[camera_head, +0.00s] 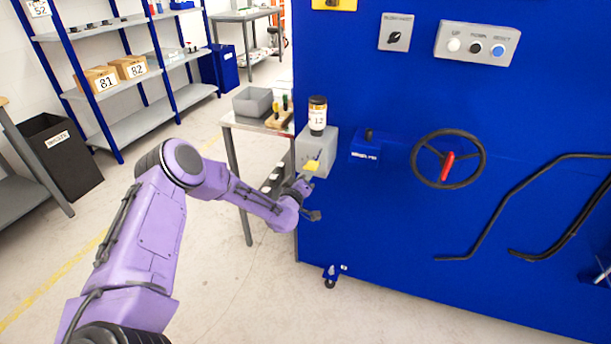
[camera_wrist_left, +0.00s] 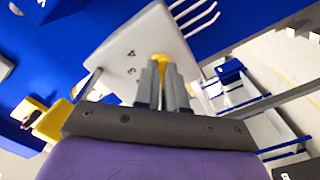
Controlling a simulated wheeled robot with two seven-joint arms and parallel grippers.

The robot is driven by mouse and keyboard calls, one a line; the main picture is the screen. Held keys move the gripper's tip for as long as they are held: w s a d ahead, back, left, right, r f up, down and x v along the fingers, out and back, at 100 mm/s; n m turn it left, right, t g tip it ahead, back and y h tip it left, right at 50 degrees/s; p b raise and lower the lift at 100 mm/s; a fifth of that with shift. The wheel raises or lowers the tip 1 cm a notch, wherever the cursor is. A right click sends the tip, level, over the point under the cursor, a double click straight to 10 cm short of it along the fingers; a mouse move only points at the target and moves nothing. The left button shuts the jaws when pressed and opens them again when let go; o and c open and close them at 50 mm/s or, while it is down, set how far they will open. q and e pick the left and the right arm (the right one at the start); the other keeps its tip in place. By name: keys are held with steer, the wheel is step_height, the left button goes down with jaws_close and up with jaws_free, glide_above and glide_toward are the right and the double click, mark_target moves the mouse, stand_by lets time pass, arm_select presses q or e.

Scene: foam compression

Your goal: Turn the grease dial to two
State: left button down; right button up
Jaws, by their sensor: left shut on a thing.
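The grease dial is a yellow knob (camera_head: 311,165) on the front of a grey box (camera_head: 328,145) at the left edge of the blue machine. My left gripper (camera_head: 307,183) is at this knob. In the left wrist view my left gripper (camera_wrist_left: 163,78) is shut on the yellow dial (camera_wrist_left: 187,68), whose sides are mostly hidden by the fingers. The digits 4 and 3 show on the pale face of the grey box (camera_wrist_left: 118,50) beside it. Which number the dial points at cannot be told. My right gripper is not in view.
A jar (camera_head: 318,117) stands on top of the grey box. A black handwheel (camera_head: 448,158) with a red handle is to the right on the machine (camera_head: 380,225). A side table (camera_head: 233,121) with a grey bin (camera_head: 253,102) stands close behind my left forearm. The floor at front is clear.

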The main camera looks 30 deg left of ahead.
arm_select(q)
steer(key=m, duration=0.4)
steer(key=shift+f+m, duration=0.1)
steer(key=shift+m, duration=0.6)
steer(key=c, duration=1.2)
jaws_free()
steer(key=shift+s, duration=0.15)
steer(key=b+v, duration=0.1)
steer(key=v, duration=0.9)
steer(key=shift+s+b, duration=0.15)
steer(key=shift+b, duration=0.15)
steer(key=shift+d, duration=0.1)
